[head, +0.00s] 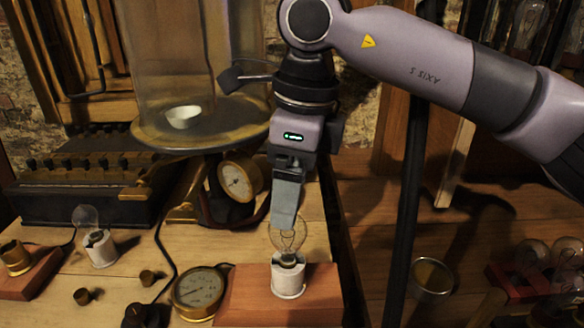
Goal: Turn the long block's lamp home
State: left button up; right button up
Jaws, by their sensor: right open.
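A clear glass lamp (289,240) stands upright in a white socket (288,283) on a reddish wooden block (240,297) at the front middle. I take this for the long block; its front end is cut off by the picture edge. My right gripper (284,222) points down from above, with its fingertips at the top of the lamp's glass. It is open, though seen edge-on, so one finger hides the other. Part of the glass is hidden behind the finger, and I cannot tell whether they touch. My left gripper is not in view.
A gauge (198,290) lies close left of the middle block. A glass jar (190,60) stands behind. A red rack (520,286) holds lamps at right.

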aim_at(288, 242)
jog(key=f, duration=0.5)
jog(key=shift+s+a, duration=0.1)
jog(key=shift+a, duration=0.15)
jog(key=shift+a+f, duration=0.1)
jog(key=shift+f, duration=0.65)
jog(key=c, duration=1.2)
jog(key=m+b, duration=0.1)
jog(key=m, duration=0.2)
jog(key=shift+f+b, duration=0.1)
jog(key=shift+b, duration=0.25)
jog(key=m+b, duration=0.1)
jog(key=m, duration=0.1)
jog(key=shift+m+t, duration=0.3)
jog(key=shift+m, duration=0.5)
